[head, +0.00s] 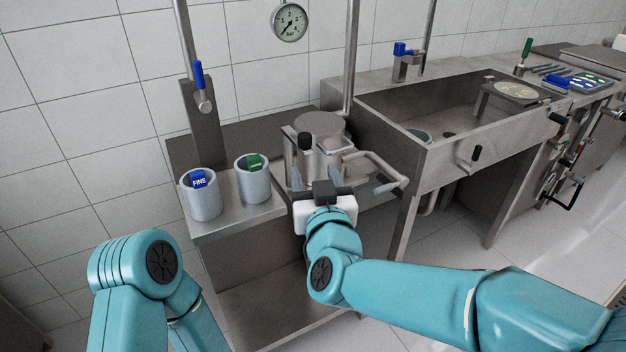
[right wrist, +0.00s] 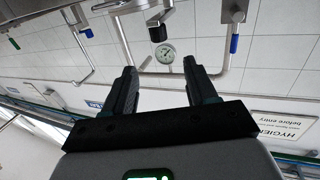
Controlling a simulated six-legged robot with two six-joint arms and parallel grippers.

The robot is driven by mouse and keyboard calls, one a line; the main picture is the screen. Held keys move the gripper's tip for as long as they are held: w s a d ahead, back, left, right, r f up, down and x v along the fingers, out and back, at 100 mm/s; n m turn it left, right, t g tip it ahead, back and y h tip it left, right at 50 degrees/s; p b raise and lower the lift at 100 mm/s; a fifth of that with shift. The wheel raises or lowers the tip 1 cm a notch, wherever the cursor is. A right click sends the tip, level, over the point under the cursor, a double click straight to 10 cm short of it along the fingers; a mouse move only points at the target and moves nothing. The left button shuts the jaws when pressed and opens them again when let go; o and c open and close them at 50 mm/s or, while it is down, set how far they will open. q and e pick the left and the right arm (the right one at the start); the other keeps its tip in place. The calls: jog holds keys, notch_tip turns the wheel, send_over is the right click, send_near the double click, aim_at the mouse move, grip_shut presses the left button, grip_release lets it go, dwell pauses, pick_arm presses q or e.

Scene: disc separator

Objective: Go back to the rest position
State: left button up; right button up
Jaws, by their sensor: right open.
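My right gripper (head: 320,183) is in front of the metal disc separator (head: 320,135) in the head view, with its two fingers spread. It also shows in the right wrist view (right wrist: 160,88), open, with nothing between the fingers. A bent metal handle (head: 375,165) sticks out to the right of the gripper; I cannot tell whether they touch. My left arm (head: 135,270) is folded at the lower left of the head view, and its gripper is out of view.
Two grey cups, one with a blue FINE label (head: 205,203) and one with a green label (head: 255,188), stand on the steel bench left of the gripper. A pressure gauge (head: 289,22) hangs on the tiled wall. A steel sink (head: 440,165) stands to the right.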

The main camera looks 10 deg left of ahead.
jog(key=shift+w, duration=0.1)
jog(key=w+d+f+m+g+h+p, duration=0.1)
jog(key=w+d+f+g+h+p, duration=0.15)
jog(key=d+f, duration=0.5)
jog(key=w+d+f+m+g+h+p, duration=0.1)
jog(key=w+d+f+h+p, duration=0.2)
jog(key=d+f, duration=0.5)
jog(key=s+d+f+m+g+p, duration=0.1)
jog(key=s+d+f+g+p, duration=0.3)
jog(key=s+d+f, duration=0.4)
jog(key=s+d+f+m+g+y+p, duration=0.15)
jog(key=s+f+g, duration=0.25)
jog(key=s+f, duration=0.6)
jog(key=s+a+g+y, duration=0.1)
jog(key=s+a+g, duration=0.1)
jog(key=s, duration=0.5)
jog(key=s+a+m+g, duration=0.1)
jog(key=s+a+g, duration=0.1)
jog(key=s, duration=0.6)
jog(key=shift+f+g+y+p, duration=0.35)
jog(key=shift+f+g+y, duration=0.05)
jog(key=shift+g, duration=0.15)
jog(key=shift+m, duration=0.25)
